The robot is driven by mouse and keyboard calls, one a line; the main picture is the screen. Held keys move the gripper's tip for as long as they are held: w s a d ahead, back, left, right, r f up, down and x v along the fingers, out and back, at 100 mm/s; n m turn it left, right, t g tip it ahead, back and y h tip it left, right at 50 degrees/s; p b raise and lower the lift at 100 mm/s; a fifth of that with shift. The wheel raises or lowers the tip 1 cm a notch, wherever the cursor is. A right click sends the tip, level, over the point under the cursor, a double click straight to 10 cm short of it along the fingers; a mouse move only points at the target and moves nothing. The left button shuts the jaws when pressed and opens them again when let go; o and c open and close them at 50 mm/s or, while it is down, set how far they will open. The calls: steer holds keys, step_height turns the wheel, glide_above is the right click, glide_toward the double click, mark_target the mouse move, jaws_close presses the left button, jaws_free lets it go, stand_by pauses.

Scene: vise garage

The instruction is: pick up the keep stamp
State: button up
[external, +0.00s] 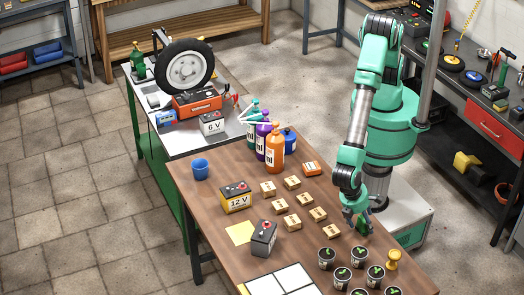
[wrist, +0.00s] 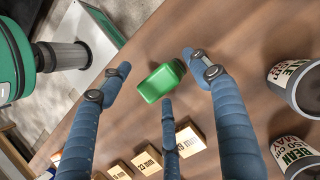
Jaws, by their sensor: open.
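My gripper (external: 355,215) has blue fingers and is open, low over the right edge of the brown table. In the wrist view the spread fingers (wrist: 160,76) stand around a green block-like thing (wrist: 162,82) with bevelled edges, apparently without gripping it. It may be the keep stamp; no word on it can be read. In the external view the green thing (external: 364,225) shows partly, mostly hidden by my fingers. A yellow knob-handled thing (external: 393,258), shaped like a stamp, stands upright nearer the table's front right.
Several small labelled wooden blocks (external: 318,214) lie left of my gripper. Several seedling pots (external: 327,257) stand in front of it. An orange bottle (external: 275,155), a 12 V battery (external: 236,199) and a grey battery (external: 264,239) stand farther left.

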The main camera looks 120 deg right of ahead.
steer(key=shift+s+f, duration=0.15)
steer(key=shift+f, duration=0.25)
steer(key=c, duration=1.6)
